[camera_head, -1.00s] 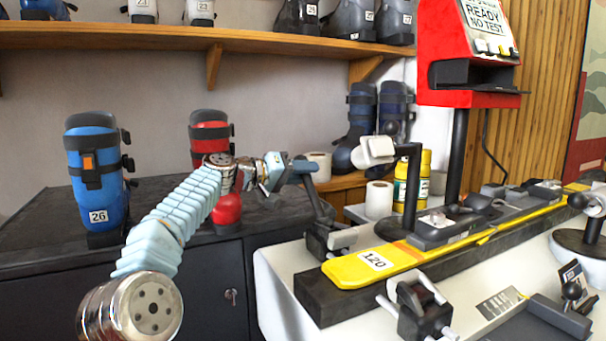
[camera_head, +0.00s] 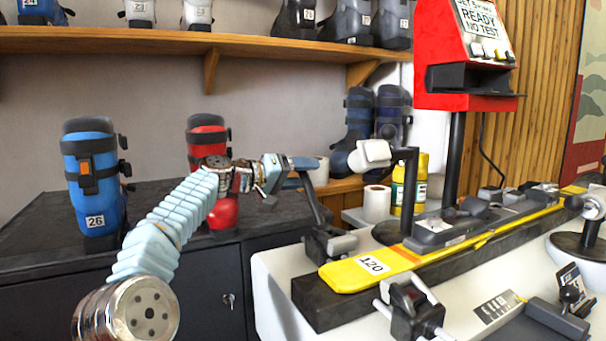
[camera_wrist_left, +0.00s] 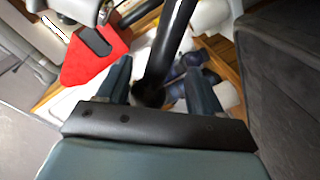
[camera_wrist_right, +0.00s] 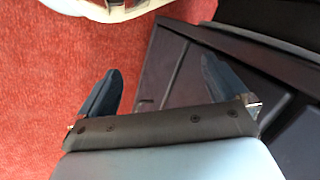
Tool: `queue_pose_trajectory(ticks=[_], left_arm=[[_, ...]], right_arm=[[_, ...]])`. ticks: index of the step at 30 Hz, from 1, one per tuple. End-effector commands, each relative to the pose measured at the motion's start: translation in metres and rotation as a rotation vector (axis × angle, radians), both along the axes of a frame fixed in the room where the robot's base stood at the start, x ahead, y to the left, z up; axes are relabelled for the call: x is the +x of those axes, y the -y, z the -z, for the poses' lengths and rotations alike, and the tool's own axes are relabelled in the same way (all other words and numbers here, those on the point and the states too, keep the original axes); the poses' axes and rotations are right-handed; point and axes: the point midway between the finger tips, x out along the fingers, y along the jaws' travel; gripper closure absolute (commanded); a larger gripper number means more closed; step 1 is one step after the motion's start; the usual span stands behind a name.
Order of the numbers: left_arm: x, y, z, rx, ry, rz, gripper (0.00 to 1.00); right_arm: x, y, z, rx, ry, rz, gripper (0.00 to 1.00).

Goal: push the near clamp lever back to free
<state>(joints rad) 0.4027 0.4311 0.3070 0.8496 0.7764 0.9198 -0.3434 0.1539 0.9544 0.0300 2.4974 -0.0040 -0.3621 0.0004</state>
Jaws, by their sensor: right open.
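The near clamp (camera_head: 326,244) sits at the left end of the bench, beside the yellow ski (camera_head: 345,274) numbered 120. Its black lever (camera_head: 313,203) rises from it, leaning left. My left gripper (camera_head: 304,169) is at the lever's top end. In the left wrist view the lever (camera_wrist_left: 172,45) runs between the two fingers, its rounded end near the palm. The fingers (camera_wrist_left: 158,82) stand apart with a gap on each side of it. My right gripper (camera_wrist_right: 165,92) is open and empty above red carpet, and is out of the head view.
Another clamp (camera_head: 412,309) stands in front of the ski. A black post with a white handle (camera_head: 373,153) stands behind it, near a yellow bottle (camera_head: 422,180). Blue (camera_head: 93,172) and red (camera_head: 207,140) boots stand on the dark cabinet at left.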

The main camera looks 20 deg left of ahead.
Motion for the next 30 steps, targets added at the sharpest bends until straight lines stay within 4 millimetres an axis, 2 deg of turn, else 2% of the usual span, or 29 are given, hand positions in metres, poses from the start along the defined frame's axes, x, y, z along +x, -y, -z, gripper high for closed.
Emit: queue_pose_trajectory(ticks=[5,9,15,18,23,30], left_arm=[[-0.022,-0.016,0.001,0.003,0.001,-0.005,0.34],[-0.050,-0.036,-0.002,0.003,0.002,-0.006,0.34],[-0.087,-0.061,-0.008,0.001,0.002,-0.004,0.34],[-0.100,-0.070,-0.011,0.000,0.002,-0.003,0.34],[-0.110,-0.076,-0.014,-0.001,0.003,0.000,0.34],[-0.111,-0.076,-0.014,-0.001,0.003,0.001,0.34]], right_arm=[[0.000,0.000,0.013,-0.001,0.000,0.001,0.00],[0.000,0.001,0.023,-0.002,0.000,0.004,0.00],[0.001,0.004,0.032,-0.006,0.002,0.009,0.00],[0.001,0.005,0.034,-0.008,0.003,0.010,0.00],[0.002,0.005,0.036,-0.009,0.004,0.012,0.00],[0.002,0.005,0.035,-0.010,0.004,0.012,0.00]])
